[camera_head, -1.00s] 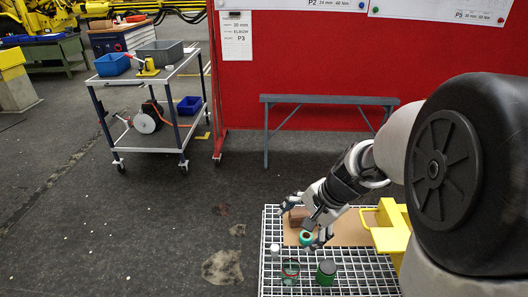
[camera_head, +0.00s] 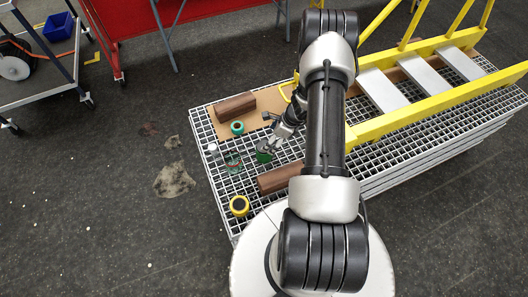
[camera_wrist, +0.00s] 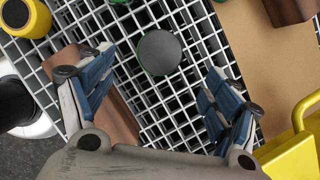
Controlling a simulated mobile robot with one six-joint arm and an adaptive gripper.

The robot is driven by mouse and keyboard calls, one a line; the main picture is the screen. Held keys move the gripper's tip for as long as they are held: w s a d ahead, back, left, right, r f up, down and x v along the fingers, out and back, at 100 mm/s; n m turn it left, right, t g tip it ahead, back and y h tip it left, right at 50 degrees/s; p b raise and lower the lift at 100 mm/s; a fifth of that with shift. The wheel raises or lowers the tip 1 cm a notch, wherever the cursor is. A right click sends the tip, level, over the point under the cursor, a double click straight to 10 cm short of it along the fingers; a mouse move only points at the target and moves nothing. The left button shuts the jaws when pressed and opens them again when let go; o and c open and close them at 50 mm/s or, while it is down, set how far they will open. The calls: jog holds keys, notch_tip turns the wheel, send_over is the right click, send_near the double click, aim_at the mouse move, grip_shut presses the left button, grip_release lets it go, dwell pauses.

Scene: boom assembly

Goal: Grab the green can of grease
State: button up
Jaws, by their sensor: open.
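The green can of grease (camera_head: 264,156) stands on the white wire-grid platform (camera_head: 222,178). In the wrist view its dark round lid (camera_wrist: 159,52) faces the camera, with a thin green edge showing. My gripper (camera_head: 275,146) is close to the can in the head view. In the wrist view my gripper (camera_wrist: 161,64) has its blue-padded fingers spread wide, with nothing between the pads. The can lies just beyond the fingertips, roughly midway between them. I cannot tell whether a finger touches it.
A brown block (camera_head: 278,179), a yellow can (camera_head: 239,206), a green ring (camera_head: 237,128) and another ring (camera_head: 232,162) surround the can. Another brown block (camera_head: 235,105) lies on the cardboard sheet (camera_head: 268,100). A yellow ladder-like frame (camera_head: 400,112) is to the right.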

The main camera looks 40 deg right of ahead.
aim_at(260, 151)
jog(key=b+x, duration=0.2)
jog(key=x, duration=0.6)
jog(key=shift+w+f, duration=0.15)
jog(key=shift+f, duration=0.05)
jog(key=b+x, duration=0.2)
jog(key=x, duration=0.3)
jog(key=shift+f, duration=0.2)
jog(key=shift+c, duration=0.5)
jog(key=shift+r, duration=0.1)
jog(key=c, duration=1.3)
jog(key=shift+o, duration=0.2)
